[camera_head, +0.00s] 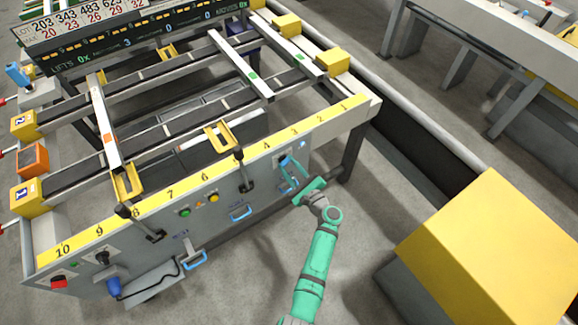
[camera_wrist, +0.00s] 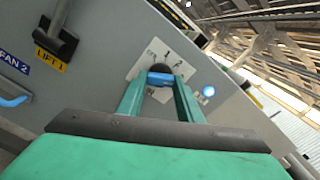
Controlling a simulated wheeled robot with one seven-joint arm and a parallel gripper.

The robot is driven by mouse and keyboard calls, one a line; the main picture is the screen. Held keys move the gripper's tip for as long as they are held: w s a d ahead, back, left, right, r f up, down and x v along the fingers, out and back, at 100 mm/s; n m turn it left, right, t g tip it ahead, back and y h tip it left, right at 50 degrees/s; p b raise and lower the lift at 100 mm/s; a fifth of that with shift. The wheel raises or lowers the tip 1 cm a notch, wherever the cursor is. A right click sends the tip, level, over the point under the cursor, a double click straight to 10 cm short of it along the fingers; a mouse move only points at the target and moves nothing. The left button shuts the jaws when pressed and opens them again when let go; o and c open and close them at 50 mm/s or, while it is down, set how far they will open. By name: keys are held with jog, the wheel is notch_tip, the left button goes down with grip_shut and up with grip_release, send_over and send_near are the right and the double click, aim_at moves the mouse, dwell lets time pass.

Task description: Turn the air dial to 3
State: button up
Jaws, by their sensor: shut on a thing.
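A blue bar-shaped knob (camera_wrist: 160,78) sits in front of a dark round hub on this plate. My gripper (camera_wrist: 160,84) is shut on the blue knob, one green finger at each end. It also shows in the head view, with its fingers (camera_head: 288,168) at the panel's right part. The fingers hide part of the plate, and I cannot tell which number the knob points to.
A lit blue lamp (camera_wrist: 208,91) is right of the dial. A black lever (camera_wrist: 55,38) above the LIFT 1 label (camera_wrist: 49,60) is to its left, with a blue handle (camera_wrist: 12,96) farther left. A large yellow block (camera_head: 500,245) stands right of my arm.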

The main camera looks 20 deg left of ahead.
jog(key=shift+d, duration=0.1)
jog(key=o, duration=1.1)
jog(key=shift+v, duration=5.4)
jog(key=shift+s, duration=0.1)
